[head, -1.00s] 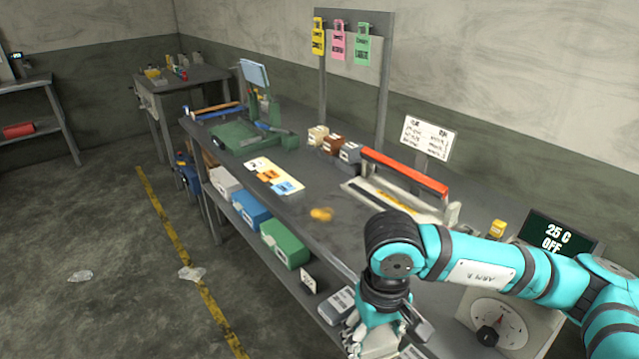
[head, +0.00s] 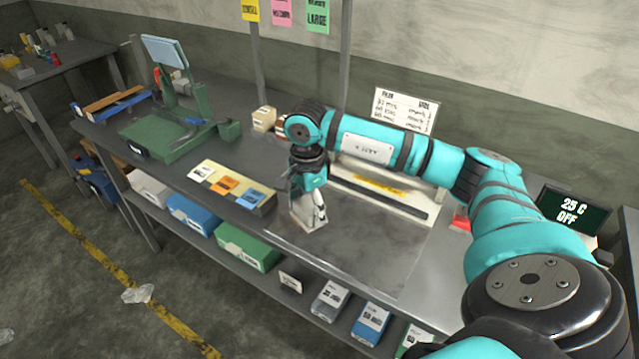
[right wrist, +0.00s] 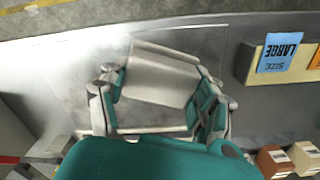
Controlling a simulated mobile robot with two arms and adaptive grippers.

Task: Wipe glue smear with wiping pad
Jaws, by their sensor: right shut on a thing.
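My right gripper (head: 308,190) is over the workbench, right of the size-card board, and is shut on a pale grey wiping pad (head: 309,217). The pad is low at the bench top; I cannot tell if it touches. In the right wrist view, the gripper (right wrist: 157,98) has its teal fingers on either side of the pad (right wrist: 155,72). No orange glue smear shows on the visible bench top now; the pad and gripper cover part of the area where it was. My left gripper is not in view.
The size-card board (head: 227,186) lies left of the pad. A long bar sealer (head: 385,195) stands behind, partly hidden by my arm. The bench top (head: 375,255) in front is mostly clear.

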